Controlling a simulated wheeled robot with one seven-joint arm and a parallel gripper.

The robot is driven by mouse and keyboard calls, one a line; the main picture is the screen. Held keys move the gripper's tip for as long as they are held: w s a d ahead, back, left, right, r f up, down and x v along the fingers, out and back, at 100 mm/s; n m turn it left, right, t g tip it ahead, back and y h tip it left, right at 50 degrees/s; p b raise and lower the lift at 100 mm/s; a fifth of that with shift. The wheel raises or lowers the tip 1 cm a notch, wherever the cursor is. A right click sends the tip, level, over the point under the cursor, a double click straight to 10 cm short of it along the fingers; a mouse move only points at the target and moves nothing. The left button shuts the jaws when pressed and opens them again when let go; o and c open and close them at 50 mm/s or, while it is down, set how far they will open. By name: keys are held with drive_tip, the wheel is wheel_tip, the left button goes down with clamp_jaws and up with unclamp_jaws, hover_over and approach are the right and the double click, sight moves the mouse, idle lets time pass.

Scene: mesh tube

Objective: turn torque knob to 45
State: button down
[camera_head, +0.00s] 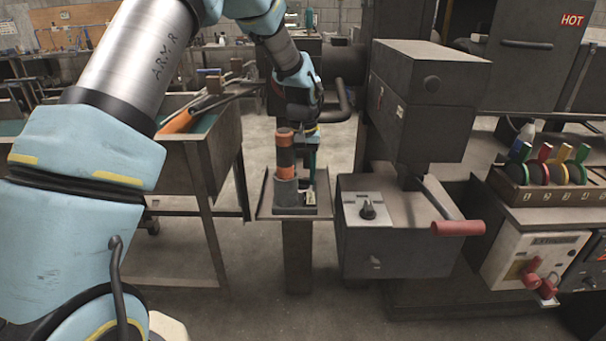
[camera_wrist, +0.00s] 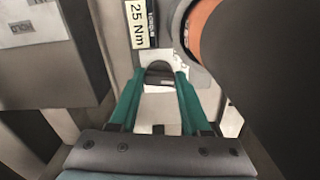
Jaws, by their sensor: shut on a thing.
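A torque tool with an orange and dark grey cylinder (camera_head: 286,155) stands upright on a small stand. In the wrist view its orange and dark body (camera_wrist: 215,40) fills the right side, and a label (camera_wrist: 137,22) reads "25 Nm". My gripper (camera_head: 312,165) points down just right of the cylinder. In the wrist view my gripper (camera_wrist: 160,76) has its teal fingers closed on a small dark knob (camera_wrist: 159,77) beside the label, which I take to be the torque knob. The fingers hide much of it, and I cannot read its setting.
A metal bench (camera_head: 185,150) with tools stands on the left. Floor shows in front.

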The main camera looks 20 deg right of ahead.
sight(303, 179)
idle(0.3)
drive_tip(key=shift+c, duration=1.8)
unclamp_jaws()
wheel_tip(303, 179, up, 11)
drive_tip(key=b, duration=0.1)
drive_tip(key=shift+b, duration=0.4)
drive_tip(key=shift+f, duration=0.1)
drive_tip(key=shift+c, duration=0.4)
